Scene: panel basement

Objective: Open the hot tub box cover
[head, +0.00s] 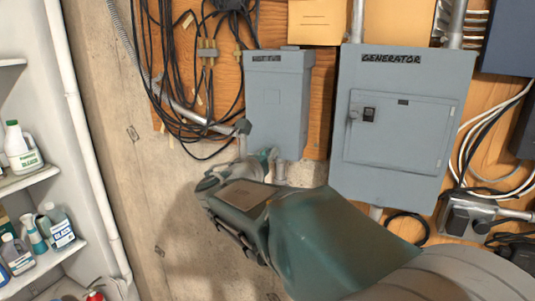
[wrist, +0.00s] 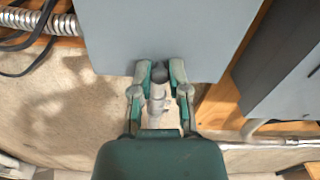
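A small grey wall box (head: 277,105) hangs left of the box marked GENERATOR in the head view. Its dark label is too small to read; I take it to be the hot tub box. Its cover looks closed. In the wrist view the box (wrist: 160,30) fills the top middle. My gripper (wrist: 160,74) is open, with its fingertips at the box's lower edge and a gap between them. A dark round fitting and a pale conduit show between and behind the fingers. I cannot tell whether the fingers touch the box. In the head view my arm partly hides the gripper.
The larger grey generator box (head: 402,125) is close on the right, its panel closed. Black cables (head: 190,70) hang on the left of the wooden board. A shelf with bleach bottles (head: 22,148) stands at the far left. The concrete wall below is mostly bare.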

